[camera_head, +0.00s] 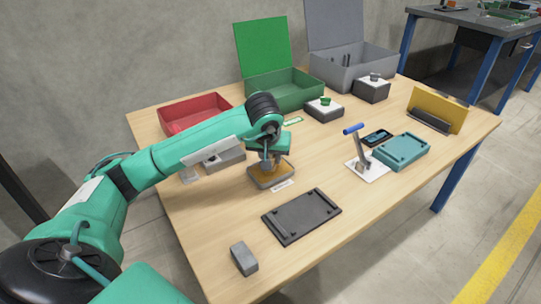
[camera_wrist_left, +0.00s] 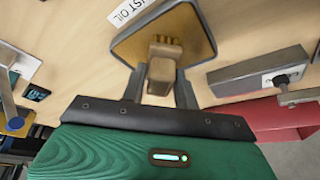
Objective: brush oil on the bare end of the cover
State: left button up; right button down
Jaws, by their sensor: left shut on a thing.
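My left gripper (camera_head: 268,157) is over the shallow oil tray (camera_head: 262,184), which has an amber inside and a white label. In the left wrist view the gripper (camera_wrist_left: 160,85) is shut on a brush (camera_wrist_left: 160,70) with a tan block-like handle. The brush's brown bristles (camera_wrist_left: 165,46) point at the tray (camera_wrist_left: 128,52); I cannot tell whether they touch the oil. A teal flat part with raised bars (camera_head: 402,151) lies at the table's right; I cannot tell whether it is the cover. My right gripper is not in view.
A blue-handled lever on a white base (camera_head: 367,168) stands left of the teal part. A dark plate with rails (camera_head: 301,216) and a grey block (camera_head: 244,258) lie in front. Red (camera_head: 190,112), green (camera_head: 284,90) and grey (camera_head: 352,70) bins line the back.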

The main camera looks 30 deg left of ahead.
pick_arm(q)
jog(key=shift+r+p, duration=2.35)
jog(key=shift+r, duration=1.15)
jog(key=shift+f, duration=0.1)
